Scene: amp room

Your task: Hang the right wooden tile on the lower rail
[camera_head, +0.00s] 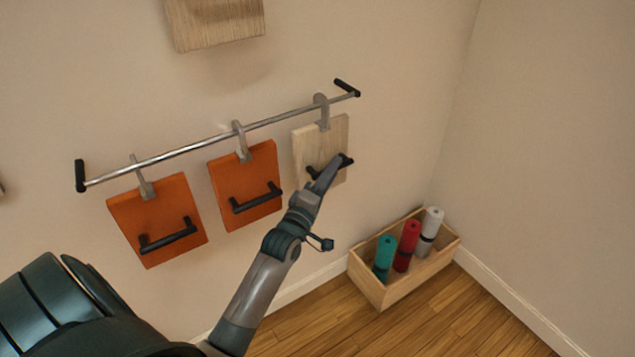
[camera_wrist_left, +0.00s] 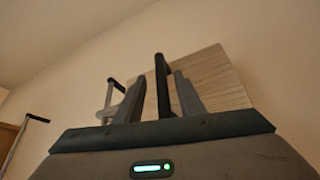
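The right wooden tile (camera_head: 305,146) is pale, with a black handle (camera_head: 346,160) and a grey hook (camera_head: 322,112) at its top. The hook is at the lower rail (camera_head: 275,119), near its right end, and the tile hangs below. My left gripper (camera_head: 325,176) is at the tile's handle. In the left wrist view the handle (camera_wrist_left: 162,85) stands between the two fingers of the left gripper (camera_wrist_left: 160,92), with gaps visible beside it, so the gripper looks open around it. The tile (camera_wrist_left: 215,80) shows behind. My right gripper is not in view.
Two orange tiles (camera_head: 157,215) (camera_head: 233,188) with black handles hang on the same rail, to the left. Another wooden tile (camera_head: 215,22) is cut off above. A wooden box (camera_head: 375,289) with green, red and white rolls stands on the floor at the right.

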